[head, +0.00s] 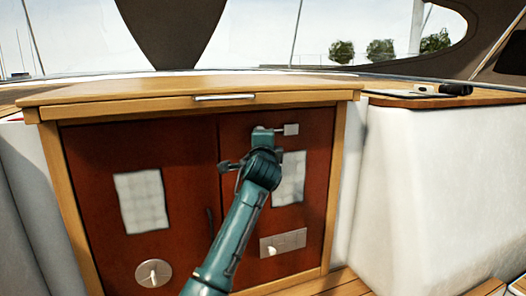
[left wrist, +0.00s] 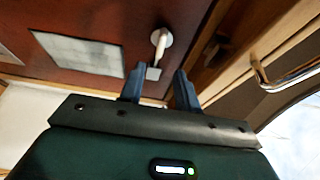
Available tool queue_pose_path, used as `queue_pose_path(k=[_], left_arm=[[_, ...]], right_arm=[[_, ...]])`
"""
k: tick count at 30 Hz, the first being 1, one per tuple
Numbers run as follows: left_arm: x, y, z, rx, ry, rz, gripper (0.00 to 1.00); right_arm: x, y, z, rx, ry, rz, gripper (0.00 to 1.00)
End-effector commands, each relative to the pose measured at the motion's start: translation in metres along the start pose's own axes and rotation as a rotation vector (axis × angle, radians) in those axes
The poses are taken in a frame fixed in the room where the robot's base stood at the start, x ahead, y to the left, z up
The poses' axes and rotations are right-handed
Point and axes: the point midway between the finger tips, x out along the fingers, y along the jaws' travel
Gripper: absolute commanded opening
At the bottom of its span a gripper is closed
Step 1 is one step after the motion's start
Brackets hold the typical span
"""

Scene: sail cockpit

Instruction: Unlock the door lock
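The door lock shows in the left wrist view as a pale round base with a short lever (left wrist: 160,42) and a small grey square end, on the dark red door. In the head view a small grey square tab (head: 291,129), apparently the lever's end, shows high on the right-hand door; the round base is hidden behind my gripper. My left gripper (head: 270,133) is in front of that door's top. In the left wrist view its fingers (left wrist: 160,88) are apart, with the lever's end showing between their tips. I cannot tell whether they touch it. My right gripper is out of view.
The doors carry pale panels (head: 142,201), a round fitting (head: 153,272) and a metal plate (head: 283,242). A white wall (head: 440,180) stands at right.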

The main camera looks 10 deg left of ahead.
Motion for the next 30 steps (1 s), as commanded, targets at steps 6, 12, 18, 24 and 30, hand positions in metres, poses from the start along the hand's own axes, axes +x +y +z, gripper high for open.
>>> queue_pose_path(k=[6, 12, 18, 24, 30], left_arm=[[-0.028, 0.001, 0.001, -0.001, 0.000, -0.001, 0.33], [-0.038, 0.001, 0.001, 0.001, 0.000, 0.000, 0.33], [-0.039, 0.000, 0.001, 0.001, 0.000, 0.000, 0.33], [-0.039, 0.009, 0.002, -0.012, 0.003, 0.010, 0.33], [-0.055, 0.106, 0.010, -0.169, 0.046, 0.112, 0.33]], right_arm=[[0.002, -0.006, -0.001, -0.001, 0.012, -0.013, 0.36], [0.001, -0.006, -0.005, -0.007, 0.023, -0.018, 0.36], [0.001, -0.005, -0.009, -0.009, 0.031, -0.017, 0.36], [0.002, -0.004, -0.010, -0.010, 0.033, -0.015, 0.36], [0.003, -0.003, -0.008, -0.010, 0.029, -0.012, 0.36]])
